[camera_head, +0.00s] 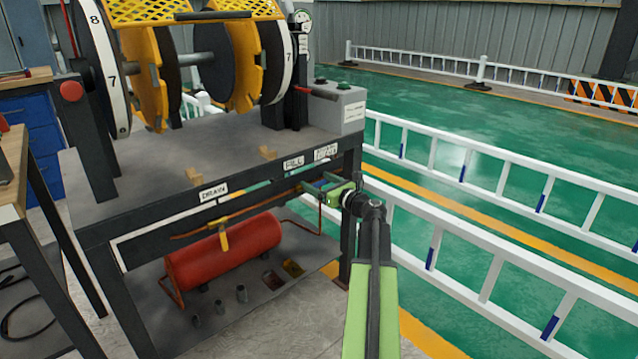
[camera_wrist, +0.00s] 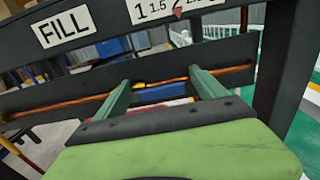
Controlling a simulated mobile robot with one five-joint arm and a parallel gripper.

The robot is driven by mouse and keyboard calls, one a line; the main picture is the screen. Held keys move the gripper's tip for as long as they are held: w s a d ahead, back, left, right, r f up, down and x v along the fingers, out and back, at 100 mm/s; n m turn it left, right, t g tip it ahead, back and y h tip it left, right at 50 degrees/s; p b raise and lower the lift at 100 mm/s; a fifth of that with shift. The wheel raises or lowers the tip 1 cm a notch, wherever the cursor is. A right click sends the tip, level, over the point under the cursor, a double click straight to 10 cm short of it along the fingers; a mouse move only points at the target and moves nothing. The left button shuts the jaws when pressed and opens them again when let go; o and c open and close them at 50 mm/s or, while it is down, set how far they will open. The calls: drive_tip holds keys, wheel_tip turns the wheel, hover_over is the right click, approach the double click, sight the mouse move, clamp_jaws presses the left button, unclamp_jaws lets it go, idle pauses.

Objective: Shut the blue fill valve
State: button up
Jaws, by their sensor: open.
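The workbench carries a FILL label (camera_head: 293,162), which also shows large in the wrist view (camera_wrist: 64,27). My gripper (camera_head: 316,184) reaches in under the bench edge, right of the FILL label. In the wrist view my gripper (camera_wrist: 160,82) is open, its two green fingers spread at the pipe. A blue patch (camera_wrist: 166,89) shows between the fingers. I cannot tell whether it is the fill valve's handle or something behind.
A yellow drain valve handle (camera_head: 224,236) hangs down beneath the DRAIN label (camera_head: 214,191). A red tank (camera_head: 225,250) lies on the lower shelf. A dark bench leg (camera_head: 347,235) stands close to my arm. White railings (camera_head: 480,235) run along the right.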

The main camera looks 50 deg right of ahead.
drive_tip(key=shift+c, duration=0.3)
clamp_jaws()
drive_tip(key=shift+a, duration=0.1)
